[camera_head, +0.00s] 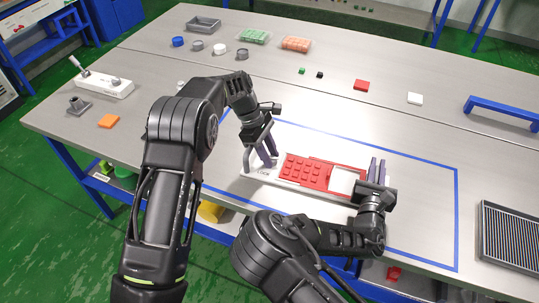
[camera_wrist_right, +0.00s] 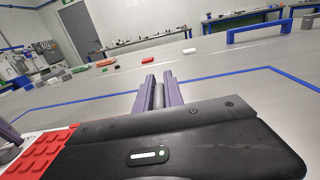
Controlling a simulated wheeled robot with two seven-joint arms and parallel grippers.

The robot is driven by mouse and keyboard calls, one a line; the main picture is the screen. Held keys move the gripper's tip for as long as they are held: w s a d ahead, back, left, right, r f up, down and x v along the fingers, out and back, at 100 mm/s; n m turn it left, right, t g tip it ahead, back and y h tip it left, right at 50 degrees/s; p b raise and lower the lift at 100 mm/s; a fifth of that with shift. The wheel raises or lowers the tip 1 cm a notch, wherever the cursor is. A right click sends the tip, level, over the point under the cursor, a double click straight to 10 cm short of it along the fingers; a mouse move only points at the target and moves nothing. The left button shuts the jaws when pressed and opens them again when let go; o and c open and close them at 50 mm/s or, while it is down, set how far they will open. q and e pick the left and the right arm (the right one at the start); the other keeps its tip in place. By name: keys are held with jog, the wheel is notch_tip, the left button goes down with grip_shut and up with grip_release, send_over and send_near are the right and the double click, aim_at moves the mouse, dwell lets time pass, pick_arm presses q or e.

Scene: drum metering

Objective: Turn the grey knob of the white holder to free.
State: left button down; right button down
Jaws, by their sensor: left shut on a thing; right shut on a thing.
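The white holder (camera_head: 258,174) lies on the table inside the blue outline, with LOCK printed near its left end. A red studded plate (camera_head: 302,171) and a white square (camera_head: 343,181) sit along it. My left gripper (camera_head: 268,157) is shut at that left end, by the lettering. The grey knob is mostly hidden by its fingers, and I cannot read its setting. My right gripper (camera_head: 376,171) is at the holder's right end, with purple fingers shut on a grey rod-like part (camera_wrist_right: 157,96). The red plate also shows in the right wrist view (camera_wrist_right: 38,155).
Small red, white, green and black pieces lie behind the outline. A blue handle (camera_head: 502,110) and a striped panel (camera_head: 510,236) are at the right.

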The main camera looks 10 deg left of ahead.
pick_arm(q)
jog(key=shift+w+m+g, duration=0.15)
jog(key=shift+m+g, duration=0.45)
jog(key=shift+m, duration=1)
jog(key=shift+y, duration=0.3)
jog(key=c, duration=1.1)
grip_release()
jog(key=shift+o, duration=0.2)
